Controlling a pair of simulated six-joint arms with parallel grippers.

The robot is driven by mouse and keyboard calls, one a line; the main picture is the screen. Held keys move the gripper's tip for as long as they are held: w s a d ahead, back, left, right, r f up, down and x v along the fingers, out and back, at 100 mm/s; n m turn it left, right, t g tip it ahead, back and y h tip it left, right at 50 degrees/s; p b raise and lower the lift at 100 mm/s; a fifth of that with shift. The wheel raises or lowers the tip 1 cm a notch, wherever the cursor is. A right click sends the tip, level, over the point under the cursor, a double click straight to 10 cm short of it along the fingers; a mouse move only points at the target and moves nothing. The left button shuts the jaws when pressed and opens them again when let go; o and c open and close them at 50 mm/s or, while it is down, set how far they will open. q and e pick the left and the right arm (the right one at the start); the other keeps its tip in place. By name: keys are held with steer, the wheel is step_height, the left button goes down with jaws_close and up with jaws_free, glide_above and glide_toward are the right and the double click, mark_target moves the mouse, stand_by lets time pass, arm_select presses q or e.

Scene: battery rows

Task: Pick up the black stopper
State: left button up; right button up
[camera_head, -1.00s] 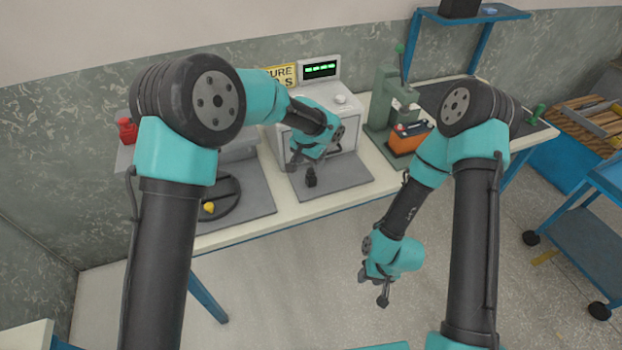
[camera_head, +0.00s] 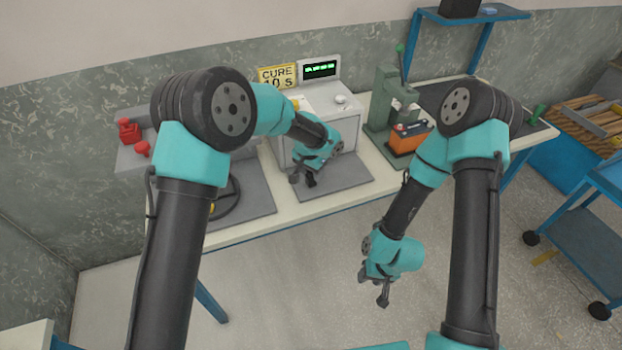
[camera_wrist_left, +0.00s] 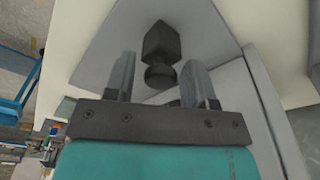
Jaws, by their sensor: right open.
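The black stopper (camera_head: 311,181) stands on the grey mat in front of the white cure box. In the left wrist view the stopper (camera_wrist_left: 161,43) has a pointed, faceted body and a round knob. My left gripper (camera_head: 303,178) is low over the mat at the stopper and partly covers it in the head view. In the left wrist view my left gripper (camera_wrist_left: 158,68) is open, with the knob between its fingertips and a gap on each side. My right gripper (camera_head: 377,288) is open and empty, away from the table over the floor.
The white cure box (camera_head: 345,128) stands just behind, with a yellow sign (camera_head: 277,77). A green press (camera_head: 390,105) and an orange battery (camera_head: 408,139) are to the right. Red stoppers (camera_head: 129,132) lie at the left. The grey mat (camera_head: 350,176) has free room to the right.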

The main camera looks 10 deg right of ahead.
arm_select(q)
steer(key=c, duration=0.7)
steer(key=shift+r, duration=0.1)
steer(key=shift+c, duration=0.2)
steer(key=shift+r, duration=1.45)
steer(key=shift+s+r, duration=0.2)
steer(key=shift+r, duration=0.1)
steer(key=s+a+r, duration=0.1)
steer(key=s+a, duration=0.1)
steer(key=s, duration=1.3)
steer(key=shift+s+r, duration=0.2)
steer(key=shift+s, duration=0.05)
